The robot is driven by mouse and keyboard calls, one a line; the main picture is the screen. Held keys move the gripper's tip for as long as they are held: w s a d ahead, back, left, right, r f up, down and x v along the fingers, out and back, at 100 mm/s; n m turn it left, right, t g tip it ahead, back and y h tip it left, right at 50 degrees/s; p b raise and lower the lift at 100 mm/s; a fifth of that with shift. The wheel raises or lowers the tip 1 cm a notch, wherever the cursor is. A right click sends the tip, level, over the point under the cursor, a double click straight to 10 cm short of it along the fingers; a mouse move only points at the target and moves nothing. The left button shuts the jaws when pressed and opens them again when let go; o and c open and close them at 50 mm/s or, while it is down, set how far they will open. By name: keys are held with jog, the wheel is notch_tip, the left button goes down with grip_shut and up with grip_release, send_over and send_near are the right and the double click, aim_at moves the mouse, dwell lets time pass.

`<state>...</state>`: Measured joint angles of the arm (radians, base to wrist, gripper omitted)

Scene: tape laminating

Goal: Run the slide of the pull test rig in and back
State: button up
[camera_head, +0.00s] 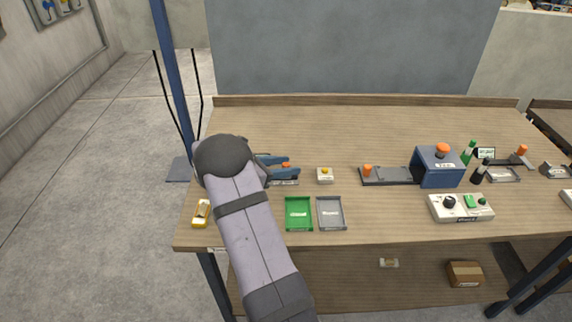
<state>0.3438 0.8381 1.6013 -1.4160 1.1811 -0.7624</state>
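My gripper (284,168) is at the left part of the table, mostly hidden behind my dark wrist. Two blue finger-like parts show, pointing right, with a small orange spot (286,165) between them. Whether they touch it is too small to tell. A low grey piece (285,183) lies just below them. No readable label marks the pull test rig. A low dark slide (510,162) with an orange knob (522,150) and a small display (485,153) stands at the right. Another dark rail (398,175) with an orange knob (367,170) runs into a blue box (438,167).
A small block with a yellow button (325,175), a green tray (299,228) and a grey tray (331,227) lie right of my arm. A yellow item (201,213) lies left. A white control box (460,207) and bottles stand right. The table's back half is clear.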

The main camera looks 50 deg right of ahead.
jog(key=shift+d+f, duration=0.1)
jog(key=shift+d, duration=0.05)
grip_shut()
jog(key=shift+w+a, duration=1.65)
grip_release()
